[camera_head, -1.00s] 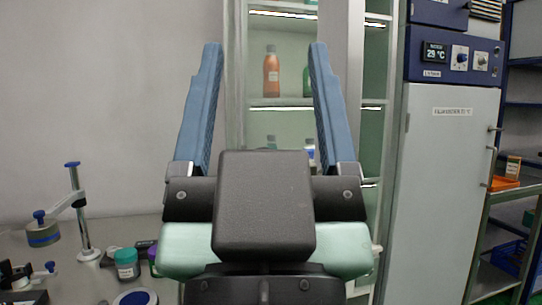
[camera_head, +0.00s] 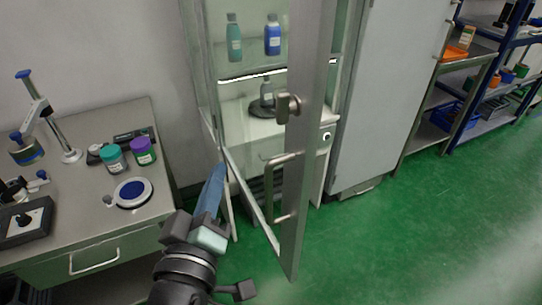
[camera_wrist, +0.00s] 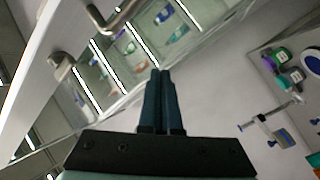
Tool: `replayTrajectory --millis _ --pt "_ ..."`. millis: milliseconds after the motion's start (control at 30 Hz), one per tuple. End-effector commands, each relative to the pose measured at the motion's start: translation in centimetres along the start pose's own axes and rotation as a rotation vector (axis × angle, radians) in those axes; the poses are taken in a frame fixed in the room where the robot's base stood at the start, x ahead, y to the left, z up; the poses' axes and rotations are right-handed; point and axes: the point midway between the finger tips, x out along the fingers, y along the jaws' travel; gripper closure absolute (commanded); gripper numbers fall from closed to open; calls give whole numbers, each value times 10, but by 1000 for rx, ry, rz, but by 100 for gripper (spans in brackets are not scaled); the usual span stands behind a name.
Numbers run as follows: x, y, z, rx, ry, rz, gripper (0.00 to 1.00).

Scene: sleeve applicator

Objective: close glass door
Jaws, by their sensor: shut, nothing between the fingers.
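The glass door (camera_head: 303,150) is a tall pane in a grey metal frame. It stands ajar, swung out toward me from the cabinet (camera_head: 205,75). A bar handle (camera_head: 283,187) and a knob-like latch (camera_head: 288,107) sit on its edge. In the wrist view the door's frame (camera_wrist: 58,68) runs along the upper left, with its handle (camera_wrist: 112,18) at the top. My gripper (camera_head: 216,172) is shut and empty, to the left of the handle and low in front of the cabinet. In the wrist view the blue fingers (camera_wrist: 161,78) are together; I cannot tell whether they touch the door.
A bench (camera_head: 110,225) with jars (camera_head: 143,150), a stand (camera_head: 62,130) and a dish (camera_head: 132,192) is at the left. Bottles (camera_head: 272,36) stand on the cabinet shelves. A grey incubator (camera_head: 385,95) is right of the cabinet. Green floor (camera_head: 400,245) is clear at front right.

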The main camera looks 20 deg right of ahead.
Motion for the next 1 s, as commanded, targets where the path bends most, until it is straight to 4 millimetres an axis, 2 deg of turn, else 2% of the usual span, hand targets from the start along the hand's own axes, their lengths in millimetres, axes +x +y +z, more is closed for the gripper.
replayTrajectory --millis 33,100,200,333,467,567,667,1000 --pt "-9 5 10 -127 -67 -1 100" --pt "-23 4 33 -297 -138 15 100" --pt "-46 9 58 -514 -202 40 100" --pt "-69 16 76 -714 -236 66 100" --pt "-79 20 84 -808 -246 84 100" --pt "-76 21 87 -826 -247 89 100" --pt "-63 24 88 -824 -247 92 100" --pt "-4 35 99 -820 -249 90 100"
